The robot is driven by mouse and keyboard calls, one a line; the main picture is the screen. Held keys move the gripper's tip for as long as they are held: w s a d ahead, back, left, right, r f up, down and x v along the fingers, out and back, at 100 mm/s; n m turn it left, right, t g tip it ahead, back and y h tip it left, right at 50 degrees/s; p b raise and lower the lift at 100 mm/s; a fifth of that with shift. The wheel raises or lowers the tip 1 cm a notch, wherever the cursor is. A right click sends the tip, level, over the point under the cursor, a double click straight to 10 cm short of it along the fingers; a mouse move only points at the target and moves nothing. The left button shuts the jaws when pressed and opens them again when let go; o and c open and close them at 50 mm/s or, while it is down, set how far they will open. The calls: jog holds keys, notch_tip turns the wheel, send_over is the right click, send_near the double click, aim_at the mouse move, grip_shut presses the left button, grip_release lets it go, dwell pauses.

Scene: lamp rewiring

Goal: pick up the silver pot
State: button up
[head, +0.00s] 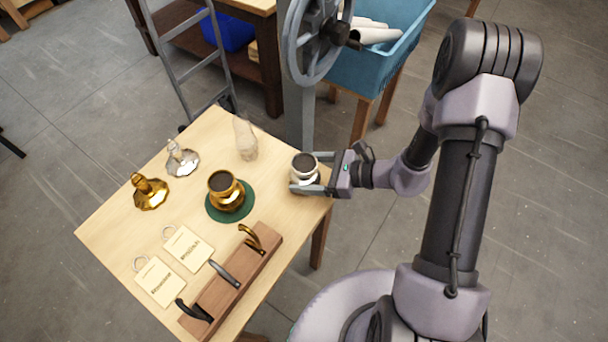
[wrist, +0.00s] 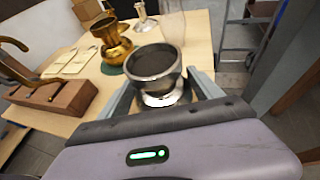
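The silver pot (head: 304,172) is a small round pot with a dark inside, at the right corner of the wooden table. It stands upright, close in front of the wrist camera (wrist: 158,82). My gripper (head: 312,172) reaches in from the right, with one finger on each side of the pot. In the wrist view the gripper (wrist: 162,88) also has its fingers left and right of the pot. I cannot tell whether the fingers touch it, nor whether its base rests on the table.
A gold pot (head: 226,190) sits on a green round mat (head: 242,209). Near it are a clear glass piece (head: 245,140), gold (head: 150,190) and silver (head: 182,160) lamp parts, two tags and a wooden rack (head: 225,292). A grey post with a wheel (head: 300,45) stands behind the table.

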aim_at(302, 164)
jog(key=c, duration=1)
jog(key=shift+r, duration=0.15)
jog(key=shift+r, duration=0.3)
jog(key=r+p, duration=0.1)
jog(key=r, duration=0.2)
jog(key=shift+d+p, duration=0.35)
jog(key=s+d, duration=0.1)
jog(key=d, duration=0.4)
jog(key=s+d+p, duration=0.1)
jog(key=d, duration=0.4)
jog(key=s+d+r+p, duration=0.1)
jog(key=d, duration=0.4)
jog(key=shift+s, duration=0.25)
